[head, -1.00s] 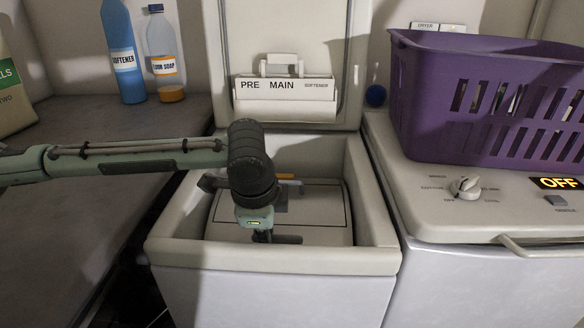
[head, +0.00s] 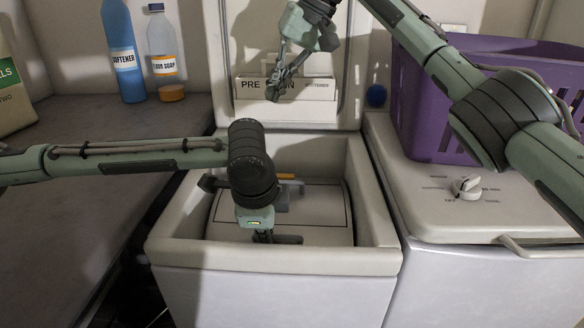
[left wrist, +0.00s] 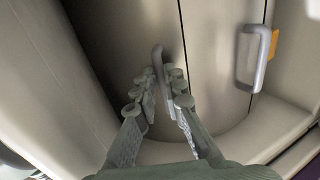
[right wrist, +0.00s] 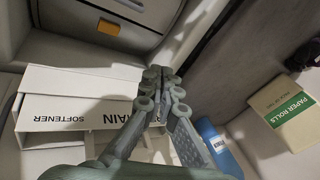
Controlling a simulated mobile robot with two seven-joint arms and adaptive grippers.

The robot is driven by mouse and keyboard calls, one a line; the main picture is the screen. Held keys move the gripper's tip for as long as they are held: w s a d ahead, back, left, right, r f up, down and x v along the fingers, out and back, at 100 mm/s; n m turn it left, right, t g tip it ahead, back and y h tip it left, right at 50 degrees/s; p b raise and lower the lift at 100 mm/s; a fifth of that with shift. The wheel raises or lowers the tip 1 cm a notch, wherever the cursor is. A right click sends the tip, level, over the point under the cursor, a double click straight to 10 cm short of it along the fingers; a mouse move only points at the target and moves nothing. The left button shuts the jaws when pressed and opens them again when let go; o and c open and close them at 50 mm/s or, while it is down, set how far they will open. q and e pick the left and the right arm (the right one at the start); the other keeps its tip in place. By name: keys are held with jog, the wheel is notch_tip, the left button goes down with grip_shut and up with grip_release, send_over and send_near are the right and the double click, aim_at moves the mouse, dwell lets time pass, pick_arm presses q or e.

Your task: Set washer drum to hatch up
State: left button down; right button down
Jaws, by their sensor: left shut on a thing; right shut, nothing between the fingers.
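The washer drum (head: 322,214) shows inside the open top of the middle washer, with a dark rectangular outline on its pale curved surface. My left gripper (head: 277,238) reaches down into the tub at the drum. In the left wrist view its fingers (left wrist: 163,88) are shut on a grey handle (left wrist: 158,60) on the drum. A second grey handle (left wrist: 258,55) stands to the right, with an orange piece (left wrist: 273,45) beside it. My right gripper (head: 273,94) is shut and empty, in front of the raised lid. It also shows in the right wrist view (right wrist: 160,75).
The raised lid (head: 352,30) carries a drawer marked PRE, MAIN, SOFTENER (head: 320,108). A purple basket (head: 420,110) stands on the machine at right. A softener bottle (head: 121,60), a soap bottle (head: 161,45) and a paper rolls box (right wrist: 285,112) stand at left.

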jog(key=w+d+f+m+h, duration=0.1)
jog(key=d+f+m+h, duration=0.2)
jog(key=f+h, duration=0.3)
send_over(292, 188)
jog(key=w, duration=0.3)
jog(key=shift+t+y, duration=0.3)
jog(key=shift+t, duration=0.1)
notch_tip(292, 188, down, 10)
jog(key=shift+d+f, duration=0.1)
jog(key=shift+f, duration=0.05)
jog(key=shift+s+f, duration=0.4)
jog(key=shift+s, duration=0.5)
jog(key=shift+s+f, duration=0.35)
jog(key=shift+s, duration=0.5)
jog(key=shift+s, duration=0.1)
